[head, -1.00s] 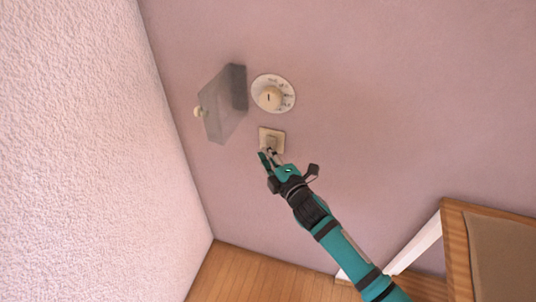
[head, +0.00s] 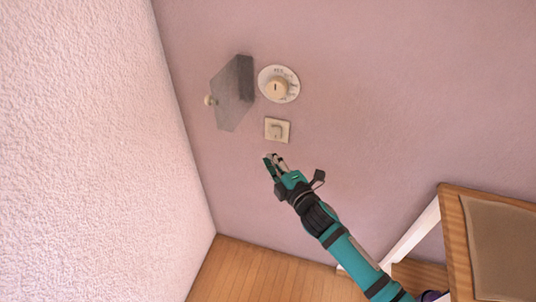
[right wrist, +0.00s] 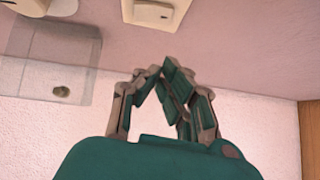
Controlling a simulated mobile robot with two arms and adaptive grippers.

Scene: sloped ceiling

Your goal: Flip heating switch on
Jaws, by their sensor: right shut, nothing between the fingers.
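The heating switch (head: 277,130) is a small cream square plate with a raised rocker on the pink wall. It also shows at the top of the right wrist view (right wrist: 155,13). A round cream dial (head: 279,84) with a knob and markings sits just above it. My right gripper (head: 274,158) is just below the switch, apart from it in the picture. In the right wrist view its fingertips (right wrist: 160,70) meet, with nothing between them. My left gripper is in none of the views. Which way the rocker is tipped is hard to tell.
A see-through grey cover (head: 231,94) with a round knob stands out from the wall, left of the dial. A textured pale wall (head: 90,150) closes off the left. A wooden chair (head: 452,235) with a tan seat is at lower right. The wall right of the switch is clear.

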